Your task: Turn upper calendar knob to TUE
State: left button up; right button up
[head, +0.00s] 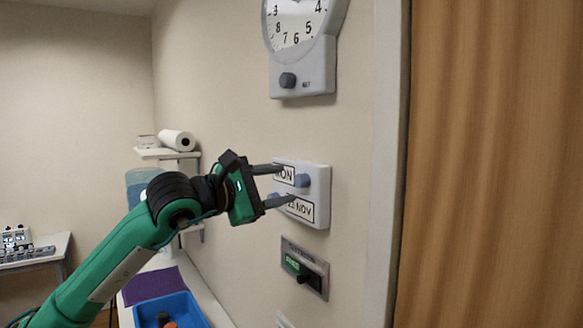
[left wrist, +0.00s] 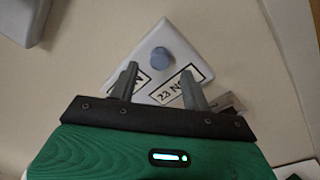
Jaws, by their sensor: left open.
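The white calendar box (head: 322,192) is fixed to the wall. Its upper window (head: 288,173) shows "ON", its first letter hidden by a finger. Its lower window (head: 301,209) reads like "23 NOV", partly covered. The grey-blue upper knob (head: 302,180) sits right of the upper window. The knob (left wrist: 163,56) also shows in the left wrist view, beyond the fingertips. My left gripper (head: 284,183) is open in front of the box, one finger above the other. In the left wrist view the gripper (left wrist: 158,68) has nothing between its fingers. Whether the fingers touch the box cannot be told.
A wall clock (head: 302,75) with a dark knob is above the calendar. A switch panel (head: 304,268) is below it. A wood-toned curtain or panel (head: 490,160) stands at right. A blue tray (head: 185,306) lies on a low surface at lower left.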

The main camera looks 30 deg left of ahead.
aim_at(298, 182)
pick_arm(q)
jog(key=shift+p+x, duration=0.55)
jog(key=shift+x, duration=0.6)
jog(key=shift+w+d+p, duration=0.25)
jog(key=shift+w+p, duration=0.05)
jog(key=shift+w, duration=0.4)
jog(key=c, duration=1)
